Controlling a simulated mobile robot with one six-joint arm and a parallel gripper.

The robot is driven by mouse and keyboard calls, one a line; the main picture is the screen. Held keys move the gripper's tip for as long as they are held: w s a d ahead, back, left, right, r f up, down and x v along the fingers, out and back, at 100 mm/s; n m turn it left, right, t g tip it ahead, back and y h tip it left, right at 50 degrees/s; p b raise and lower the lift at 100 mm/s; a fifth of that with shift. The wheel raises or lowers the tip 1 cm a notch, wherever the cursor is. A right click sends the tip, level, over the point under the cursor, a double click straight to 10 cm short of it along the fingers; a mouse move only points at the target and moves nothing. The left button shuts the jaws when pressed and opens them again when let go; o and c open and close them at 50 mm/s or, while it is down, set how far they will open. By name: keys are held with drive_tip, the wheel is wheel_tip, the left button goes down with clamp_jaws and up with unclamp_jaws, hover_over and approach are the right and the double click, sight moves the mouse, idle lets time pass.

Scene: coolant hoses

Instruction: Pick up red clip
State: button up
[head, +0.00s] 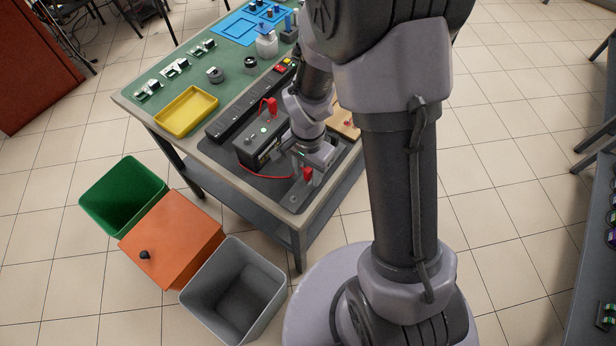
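A red clip (308,174) shows at the front right of the dark mat, right beside or between the fingers of my gripper (301,178). My gripper points down over the mat's front corner. The fingers are small and partly hidden by the wrist, so I cannot tell whether they touch or hold the clip. Another red clip-like piece (271,106) stands at the back of a black box (258,140) on the table. A thin red cable (264,175) runs from the box's front left along the mat towards my gripper.
The green-topped table (226,94) holds a yellow tray (186,111), a long black strip, metal parts and a blue tray (238,28). A green bin (122,196), an orange box (171,240) and a grey bin (234,292) stand before it. My arm hides the table's right side.

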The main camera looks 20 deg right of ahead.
clamp_jaws()
idle(0.4)
